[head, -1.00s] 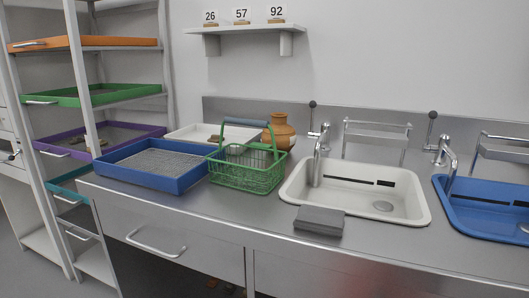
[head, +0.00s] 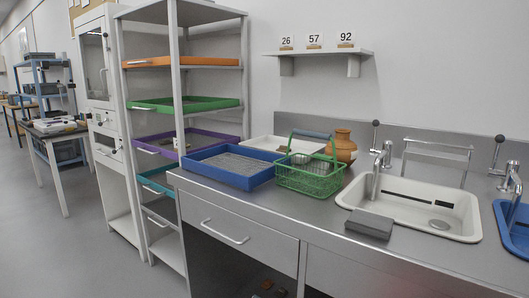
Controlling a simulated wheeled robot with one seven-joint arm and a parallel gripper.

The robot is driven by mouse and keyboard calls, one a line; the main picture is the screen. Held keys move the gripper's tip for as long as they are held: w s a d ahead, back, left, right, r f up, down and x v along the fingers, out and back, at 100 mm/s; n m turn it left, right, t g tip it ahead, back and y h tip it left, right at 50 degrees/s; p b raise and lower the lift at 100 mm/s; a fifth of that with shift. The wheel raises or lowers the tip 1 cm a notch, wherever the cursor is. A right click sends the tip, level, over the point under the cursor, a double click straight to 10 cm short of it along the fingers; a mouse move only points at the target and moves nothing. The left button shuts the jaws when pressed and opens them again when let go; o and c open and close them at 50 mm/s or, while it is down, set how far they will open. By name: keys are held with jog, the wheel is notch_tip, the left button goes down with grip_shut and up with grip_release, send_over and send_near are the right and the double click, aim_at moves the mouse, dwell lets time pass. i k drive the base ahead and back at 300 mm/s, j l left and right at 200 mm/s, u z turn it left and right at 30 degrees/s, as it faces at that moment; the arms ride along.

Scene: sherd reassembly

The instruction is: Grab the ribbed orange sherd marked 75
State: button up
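I cannot make out a ribbed orange sherd marked 75 in the head view. Small brownish-orange pieces (head: 266,285) show low under the counter at the bottom edge, too small and dark to identify or read. An orange-brown pot (head: 345,146) stands on the counter behind the green wire basket (head: 310,180). The cards on the wall shelf read 26, 57 and 92. My gripper is not in view.
A blue tray (head: 212,176) and a white tray (head: 262,142) lie on the counter, left of a white sink (head: 355,192) and a grey block (head: 369,226). A rack holds orange, green (head: 150,106) and purple trays (head: 150,149). Open floor (head: 70,245) lies left.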

aim_at(282, 148)
jog(key=z, duration=0.8)
jog(key=j+z, duration=0.85)
jog(key=k+j+z, duration=0.15)
jog(key=z, duration=0.3)
jog(key=k+j+z, duration=0.2)
jog(key=j+z, duration=0.2)
